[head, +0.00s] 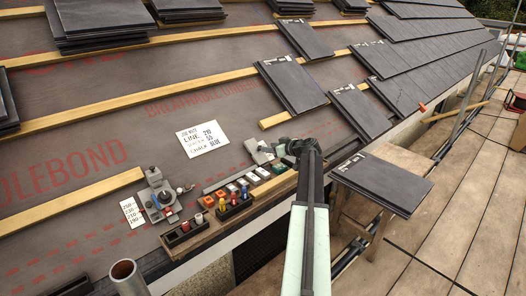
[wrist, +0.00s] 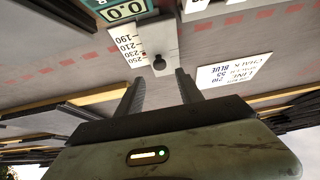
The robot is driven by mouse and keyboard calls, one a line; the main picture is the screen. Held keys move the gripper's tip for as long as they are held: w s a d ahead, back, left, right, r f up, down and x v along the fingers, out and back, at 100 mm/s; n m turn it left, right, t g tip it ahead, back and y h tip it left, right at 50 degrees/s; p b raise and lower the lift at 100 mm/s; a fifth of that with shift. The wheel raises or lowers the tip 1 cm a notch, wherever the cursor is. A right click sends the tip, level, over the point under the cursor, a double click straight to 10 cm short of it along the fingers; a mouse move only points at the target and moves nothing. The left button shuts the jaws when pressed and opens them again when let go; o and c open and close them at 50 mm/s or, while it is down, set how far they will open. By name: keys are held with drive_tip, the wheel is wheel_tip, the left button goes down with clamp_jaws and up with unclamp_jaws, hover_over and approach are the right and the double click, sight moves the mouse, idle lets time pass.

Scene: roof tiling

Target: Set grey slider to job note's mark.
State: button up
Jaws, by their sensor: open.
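The grey slider (wrist: 165,45) with its black knob (wrist: 158,63) shows in the wrist view, beside the white number scale (wrist: 127,45). The knob is near the 250 end. My gripper (head: 258,152) is open and empty, up and right of the device. In the wrist view its fingers (wrist: 158,79) point toward the knob, apart from it.
A wooden tray (head: 215,228) of coloured pieces sits right of the device. Battens (head: 75,200) cross the roof. Slate stacks (head: 292,85) lie up the slope. A slate-topped stand (head: 382,182) is at the right. A green display (wrist: 125,10) shows in the wrist view.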

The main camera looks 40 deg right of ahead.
sight(262, 156)
drive_tip(key=b+x, duration=0.1)
drive_tip(key=x, duration=0.4)
drive_tip(key=shift+w+f+b, duration=0.1)
drive_tip(key=shift+f+b, duration=0.15)
drive_tip(key=shift+b, duration=0.15)
drive_tip(key=shift+w, duration=0.45)
clamp_jaws()
drive_tip(key=shift+f, duration=0.1)
idle(0.4)
